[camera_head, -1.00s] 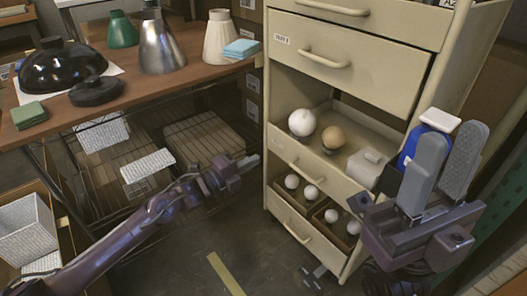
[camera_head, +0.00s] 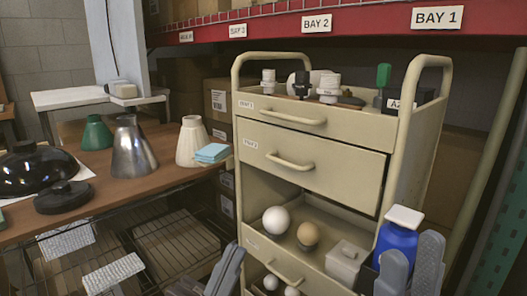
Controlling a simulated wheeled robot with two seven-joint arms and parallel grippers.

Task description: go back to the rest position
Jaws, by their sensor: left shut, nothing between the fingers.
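My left gripper (camera_head: 226,270) shows at the bottom edge, left of the cart's lower front. It is shut and empty; its lower part is cut off by the frame. My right gripper (camera_head: 410,268) is at the bottom right, its two grey fingers upright with a narrow gap between them and nothing seen in it. Its base is out of frame. It stands in front of a blue bottle (camera_head: 397,243) with a white cap and partly hides it.
A beige cart (camera_head: 318,135) fills the middle, with balls (camera_head: 276,220) and a small box (camera_head: 347,260) on its open shelf. A wooden table (camera_head: 150,190) at left holds lamp shades and black domes. A red beam (camera_head: 270,33) with bay signs crosses the back.

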